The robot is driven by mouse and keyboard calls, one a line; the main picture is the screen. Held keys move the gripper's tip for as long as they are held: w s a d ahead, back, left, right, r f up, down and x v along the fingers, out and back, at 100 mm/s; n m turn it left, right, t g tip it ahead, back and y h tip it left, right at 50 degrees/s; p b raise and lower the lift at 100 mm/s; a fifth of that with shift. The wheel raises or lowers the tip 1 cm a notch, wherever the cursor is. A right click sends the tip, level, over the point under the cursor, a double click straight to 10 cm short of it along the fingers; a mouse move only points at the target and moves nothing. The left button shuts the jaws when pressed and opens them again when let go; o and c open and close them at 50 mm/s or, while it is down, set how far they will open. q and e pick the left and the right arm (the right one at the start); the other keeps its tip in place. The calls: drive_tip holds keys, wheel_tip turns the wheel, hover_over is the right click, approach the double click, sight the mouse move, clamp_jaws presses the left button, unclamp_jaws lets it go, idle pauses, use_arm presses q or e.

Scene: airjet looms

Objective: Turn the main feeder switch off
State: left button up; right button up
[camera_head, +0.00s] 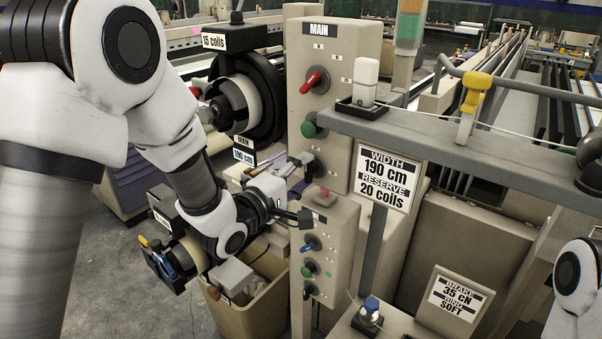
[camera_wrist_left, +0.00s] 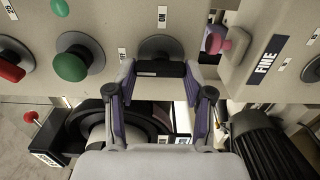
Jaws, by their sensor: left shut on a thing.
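The beige main panel (camera_head: 340,75), labelled MAIN, stands in the middle of the head view. It carries a red knob (camera_head: 314,81), a green button (camera_head: 313,124) and a dark rotary switch (camera_head: 317,163) near its bottom. My left gripper (camera_head: 299,166) is at this lowest switch. In the left wrist view its fingers (camera_wrist_left: 160,72) are shut on the switch's black handle (camera_wrist_left: 158,68), which lies crosswise between the fingertips. An ON label is above the switch there, and a partly hidden OFF label is at its left. My right gripper is out of view.
A lower panel (camera_head: 338,240) with a blue knob, a green button and a pink button (camera_head: 325,196) sits just below. A feeder drum (camera_head: 270,95) is left of the main panel. A beige bin (camera_head: 250,310) stands under my left arm. A grey rail (camera_head: 450,135) runs right.

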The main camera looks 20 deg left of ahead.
use_arm(q)
drive_tip(key=shift+r, duration=0.15)
drive_tip(key=o, duration=0.9)
drive_tip(key=shift+o, duration=1.3)
drive_tip(key=shift+w, duration=0.1)
drive_tip(key=shift+w+d, duration=0.1)
drive_tip(key=shift+d, duration=0.05)
drive_tip(key=v, duration=0.7)
drive_tip(key=shift+s, duration=0.2)
